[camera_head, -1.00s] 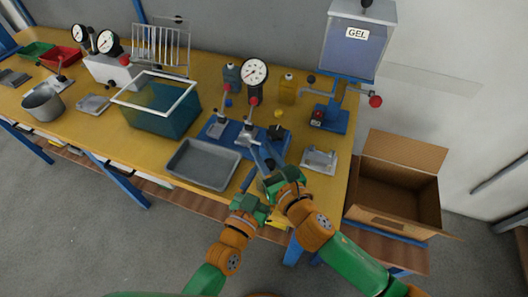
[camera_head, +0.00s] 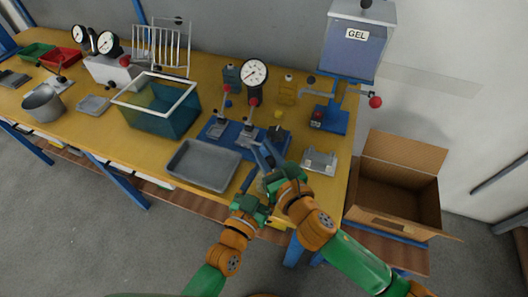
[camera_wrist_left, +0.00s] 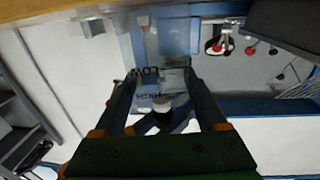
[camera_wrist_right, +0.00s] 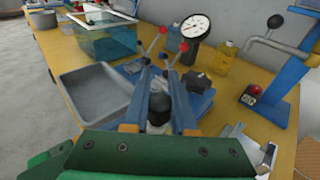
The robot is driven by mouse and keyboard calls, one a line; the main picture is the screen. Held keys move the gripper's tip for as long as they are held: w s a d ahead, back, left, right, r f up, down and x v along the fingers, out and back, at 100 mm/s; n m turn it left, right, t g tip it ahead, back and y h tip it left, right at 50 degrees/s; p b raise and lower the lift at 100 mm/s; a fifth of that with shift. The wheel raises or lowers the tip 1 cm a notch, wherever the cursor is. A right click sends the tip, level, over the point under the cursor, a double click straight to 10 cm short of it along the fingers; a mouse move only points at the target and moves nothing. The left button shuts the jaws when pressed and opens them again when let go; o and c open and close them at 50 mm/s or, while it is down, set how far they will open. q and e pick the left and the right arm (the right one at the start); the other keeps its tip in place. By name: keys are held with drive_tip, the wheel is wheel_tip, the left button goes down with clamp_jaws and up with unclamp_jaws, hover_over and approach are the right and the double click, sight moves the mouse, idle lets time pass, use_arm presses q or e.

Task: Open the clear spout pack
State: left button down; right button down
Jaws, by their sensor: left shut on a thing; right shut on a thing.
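The clear spout pack (camera_wrist_left: 150,88) shows in the left wrist view, with dark lettering on its see-through film. My left gripper (camera_wrist_left: 163,74) is shut on the pack. A pale and dark round spout piece (camera_wrist_left: 162,106) shows between its fingers. In the right wrist view my right gripper (camera_wrist_right: 158,74) has a dark round piece (camera_wrist_right: 158,109) between its fingers, apparently the cap end. It is shut on it. In the head view my left gripper (camera_head: 256,204) is just below my right gripper (camera_head: 267,158), near the table's front edge. The pack is mostly hidden there.
A grey tray (camera_head: 204,166) lies left of the grippers. A blue fixture with red-knobbed levers (camera_head: 222,130) and a dial gauge (camera_head: 254,73) stand behind. A metal block (camera_head: 319,162) is to the right. An open carton (camera_head: 400,192) stands beyond the table's right end.

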drive_tip(key=shift+r, duration=0.45)
drive_tip(key=shift+r, duration=2.05)
use_arm(q)
unclamp_jaws()
use_arm(e)
drive_tip(key=shift+f+b, duration=0.35)
use_arm(q)
drive_tip(key=v, duration=1.2)
